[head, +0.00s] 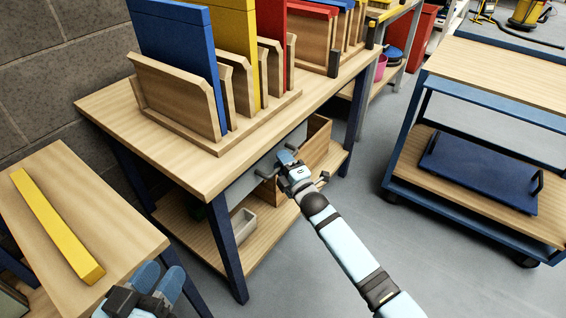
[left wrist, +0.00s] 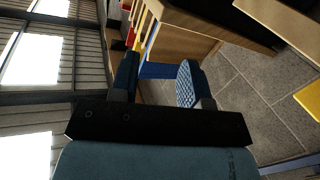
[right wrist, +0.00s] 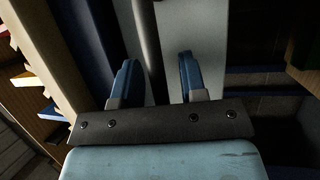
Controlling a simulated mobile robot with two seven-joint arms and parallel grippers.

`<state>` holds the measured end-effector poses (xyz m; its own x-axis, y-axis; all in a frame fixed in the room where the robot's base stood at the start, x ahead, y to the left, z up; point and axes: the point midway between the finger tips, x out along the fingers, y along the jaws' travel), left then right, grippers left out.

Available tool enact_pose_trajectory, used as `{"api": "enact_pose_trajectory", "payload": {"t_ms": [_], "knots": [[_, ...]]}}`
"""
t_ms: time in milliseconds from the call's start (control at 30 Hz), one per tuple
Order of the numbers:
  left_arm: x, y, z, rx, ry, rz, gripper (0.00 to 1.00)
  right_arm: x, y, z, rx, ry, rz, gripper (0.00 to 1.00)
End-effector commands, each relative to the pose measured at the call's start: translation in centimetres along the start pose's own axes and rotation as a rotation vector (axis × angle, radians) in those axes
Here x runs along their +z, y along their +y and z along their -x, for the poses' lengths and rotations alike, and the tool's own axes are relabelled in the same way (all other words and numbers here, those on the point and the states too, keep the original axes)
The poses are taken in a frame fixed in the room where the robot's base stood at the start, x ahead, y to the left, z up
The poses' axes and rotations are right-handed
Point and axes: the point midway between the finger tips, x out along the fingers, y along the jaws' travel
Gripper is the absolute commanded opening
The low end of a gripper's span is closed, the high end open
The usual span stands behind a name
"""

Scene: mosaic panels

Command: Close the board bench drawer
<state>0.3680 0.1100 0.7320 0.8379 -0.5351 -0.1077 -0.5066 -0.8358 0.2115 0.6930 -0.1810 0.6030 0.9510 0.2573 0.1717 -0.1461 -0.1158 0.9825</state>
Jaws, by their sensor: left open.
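The board bench drawer (head: 242,184) has a grey front under the wooden bench top. In the head view my right arm hides part of it, and how far it stands out is hard to tell. Its dark bar handle (head: 265,172) shows beside my right gripper (head: 287,160). In the right wrist view the handle (right wrist: 149,45) runs between the open fingers of my right gripper (right wrist: 157,82), in front of the grey drawer front (right wrist: 188,40). My left gripper (head: 158,280) is open and empty at the bottom left, near the side table.
The bench top (head: 180,160) carries a rack with blue, yellow and red boards. A yellow bar (head: 55,225) lies on the side table at left. A grey bin (head: 243,222) and a wooden box sit on the lower shelf. A blue cart (head: 400,150) stands at right, with clear floor between.

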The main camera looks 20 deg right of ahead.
Motion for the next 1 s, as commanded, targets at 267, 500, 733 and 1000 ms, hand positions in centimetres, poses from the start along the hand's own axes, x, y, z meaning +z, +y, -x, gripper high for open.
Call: {"api": "enact_pose_trajectory", "payload": {"t_ms": [267, 500, 733, 1000], "knots": [[-1.3, 0.2, 0.1, -0.001, 0.027, -0.004, 0.43, 0.0, 0.1, 1.8, -0.003, -0.001, 0.000, 0.39], [-4.1, 0.5, 0.4, -0.012, 0.120, -0.005, 0.43, -0.1, 0.2, 7.2, -0.004, 0.000, -0.001, 0.39], [-5.7, 0.8, 0.7, -0.018, 0.183, -0.007, 0.43, -0.1, 0.1, 11.7, -0.003, 0.001, 0.000, 0.39], [-6.3, 0.9, 0.9, -0.020, 0.209, -0.010, 0.43, 0.0, 0.0, 13.7, 0.000, 0.001, 0.000, 0.39]]}}
